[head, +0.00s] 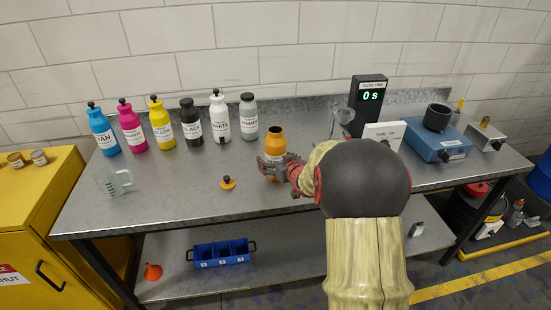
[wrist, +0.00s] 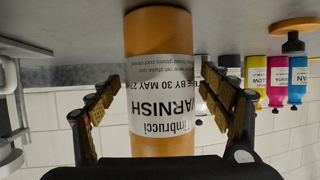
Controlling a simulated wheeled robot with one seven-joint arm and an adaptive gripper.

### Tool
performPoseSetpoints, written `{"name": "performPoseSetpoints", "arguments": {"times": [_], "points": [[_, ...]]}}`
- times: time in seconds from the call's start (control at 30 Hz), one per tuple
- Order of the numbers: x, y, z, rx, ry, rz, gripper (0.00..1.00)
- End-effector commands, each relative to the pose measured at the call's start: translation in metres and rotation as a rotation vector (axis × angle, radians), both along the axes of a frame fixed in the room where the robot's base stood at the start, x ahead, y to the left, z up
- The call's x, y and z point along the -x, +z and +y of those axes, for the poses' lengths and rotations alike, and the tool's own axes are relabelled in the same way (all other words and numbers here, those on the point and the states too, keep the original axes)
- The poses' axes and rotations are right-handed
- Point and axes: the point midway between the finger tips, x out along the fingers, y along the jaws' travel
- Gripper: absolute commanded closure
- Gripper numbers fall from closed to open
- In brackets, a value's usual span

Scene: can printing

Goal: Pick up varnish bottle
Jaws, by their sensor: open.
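The orange varnish bottle (head: 275,141) stands upright on the metal bench, without a cap on its neck. In the wrist view the bottle (wrist: 160,40) appears upside down with its white VARNISH label facing me. My gripper (head: 270,166) is at the bottle's near side. In the wrist view my gripper (wrist: 163,110) is open, with one finger on each side of the bottle and gaps showing between fingers and bottle. An orange cap with a dark knob (head: 227,183) lies on the bench left of the bottle.
A row of bottles, from cyan (head: 103,130) to grey (head: 248,117), stands behind on the left. A clear beaker (head: 112,183) is at front left. The flow timer (head: 368,100), a glass cup (head: 343,119) and a blue device (head: 437,138) are on the right.

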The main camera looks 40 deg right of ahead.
Motion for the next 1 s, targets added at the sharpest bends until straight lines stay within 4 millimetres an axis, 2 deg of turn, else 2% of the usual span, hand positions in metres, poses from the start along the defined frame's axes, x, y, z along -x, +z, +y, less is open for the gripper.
{"name": "performPoseSetpoints", "arguments": {"times": [0.17, 1.0], "points": [[0.0000, 0.0009, 0.0000, 0.000, 0.000, 0.000, 0.21], [0.0003, 0.0006, 0.0001, 0.001, 0.000, 0.000, 0.69]]}}
